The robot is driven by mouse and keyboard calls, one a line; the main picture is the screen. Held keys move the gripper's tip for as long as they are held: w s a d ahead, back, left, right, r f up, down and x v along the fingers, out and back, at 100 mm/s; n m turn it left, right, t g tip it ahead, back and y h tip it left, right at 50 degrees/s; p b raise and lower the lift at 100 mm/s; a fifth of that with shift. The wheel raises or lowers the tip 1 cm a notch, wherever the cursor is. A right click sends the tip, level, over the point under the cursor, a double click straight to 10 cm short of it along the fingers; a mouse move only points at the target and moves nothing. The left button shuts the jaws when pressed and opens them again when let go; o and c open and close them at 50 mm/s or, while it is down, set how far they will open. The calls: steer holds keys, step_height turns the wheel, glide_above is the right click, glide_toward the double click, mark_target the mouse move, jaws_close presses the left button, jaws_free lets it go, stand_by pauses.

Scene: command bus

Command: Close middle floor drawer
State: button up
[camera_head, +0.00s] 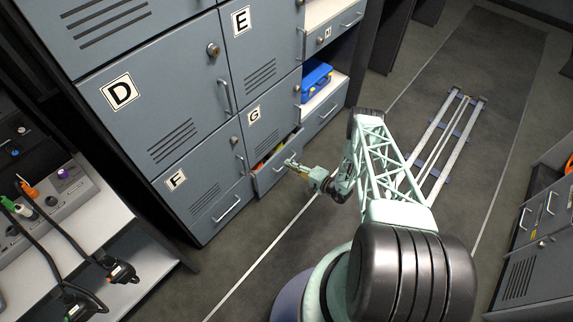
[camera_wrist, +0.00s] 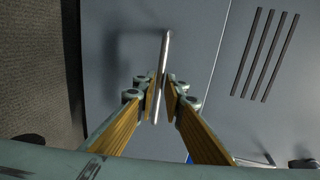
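The middle floor drawer (camera_head: 268,178), below door G, stands pulled out a little, with red and yellow contents showing through its open top. My gripper (camera_head: 292,162) is at the front of this drawer. In the wrist view, a metal bar handle (camera_wrist: 165,50) on a grey front runs between the two fingers of my gripper (camera_wrist: 159,92). The fingertips are close on either side of the bar. I cannot tell whether they press on it.
Left of it, the drawer below door F (camera_head: 228,208) is shut. To the right, a drawer front (camera_head: 322,110) sits under a shelf with a blue case (camera_head: 314,78). A console bench (camera_head: 130,250) stands at left. Floor (camera_head: 240,270) in front of the lockers is clear.

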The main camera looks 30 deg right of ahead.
steer(key=shift+x, duration=1.3)
steer(key=shift+c, duration=0.4)
jaws_close()
